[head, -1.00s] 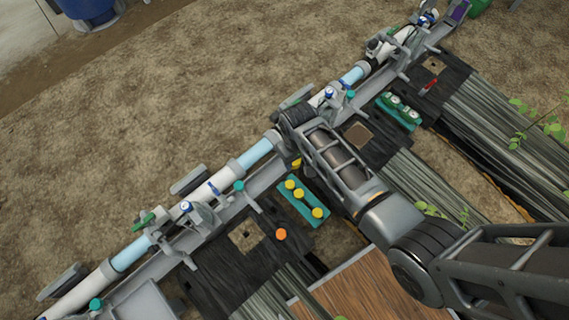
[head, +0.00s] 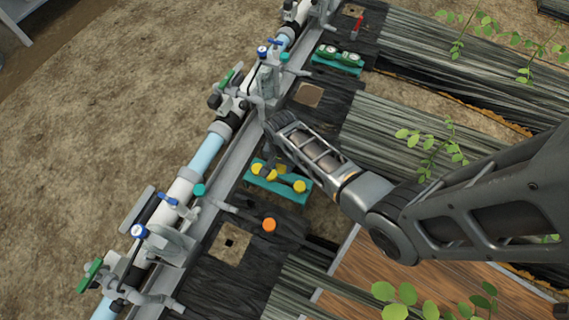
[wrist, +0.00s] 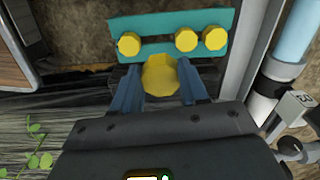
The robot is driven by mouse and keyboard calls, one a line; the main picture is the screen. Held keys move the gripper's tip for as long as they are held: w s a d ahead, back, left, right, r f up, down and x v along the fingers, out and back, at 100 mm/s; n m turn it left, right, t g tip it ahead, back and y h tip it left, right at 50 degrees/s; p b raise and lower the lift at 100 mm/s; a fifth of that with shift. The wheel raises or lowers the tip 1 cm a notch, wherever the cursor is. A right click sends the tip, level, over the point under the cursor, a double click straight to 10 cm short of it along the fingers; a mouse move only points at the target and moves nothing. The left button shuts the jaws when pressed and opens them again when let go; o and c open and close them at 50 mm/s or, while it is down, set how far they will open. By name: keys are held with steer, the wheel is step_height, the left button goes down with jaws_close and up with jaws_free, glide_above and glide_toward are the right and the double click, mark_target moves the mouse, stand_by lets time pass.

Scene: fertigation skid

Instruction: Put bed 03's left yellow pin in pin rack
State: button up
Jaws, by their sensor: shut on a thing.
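My gripper (wrist: 160,82) is shut on a yellow pin (wrist: 159,74), whose round head shows between the two blue fingers in the wrist view. A teal pin rack (wrist: 158,24) lies just beyond it with three other yellow pins, one (wrist: 129,43) on the left and two (wrist: 186,38) close together on the right. The held pin is in front of the gap between them; its lower end is hidden, so I cannot tell whether it touches the rack. In the head view the rack (head: 284,196) lies beneath my gripper, which partly covers it.
A pipe line with blue sections (head: 207,155) and valves runs along the rack's left in the head view. An orange cap (head: 268,225) is near the rack. Another teal rack (head: 337,61) is farther up. Leafy plants (head: 430,145) stand right.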

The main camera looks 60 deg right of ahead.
steer(key=shift+s+d+f+m+b, duration=0.15)
steer(key=shift+d+f+m+b, duration=0.15)
steer(key=shift+f, duration=0.25)
steer(key=shift+s+d+f+m+b, duration=0.15)
steer(key=shift+f+m, duration=0.15)
steer(key=shift+f, duration=0.25)
steer(key=shift+w+f+b, duration=0.1)
steer(key=shift+f+b, duration=4.75)
steer(key=shift+f, duration=0.1)
steer(key=shift+f, duration=0.15)
steer(key=shift+f, duration=0.35)
steer(key=shift+f, duration=0.25)
steer(key=o, duration=1.1)
steer(key=shift+r, duration=0.1)
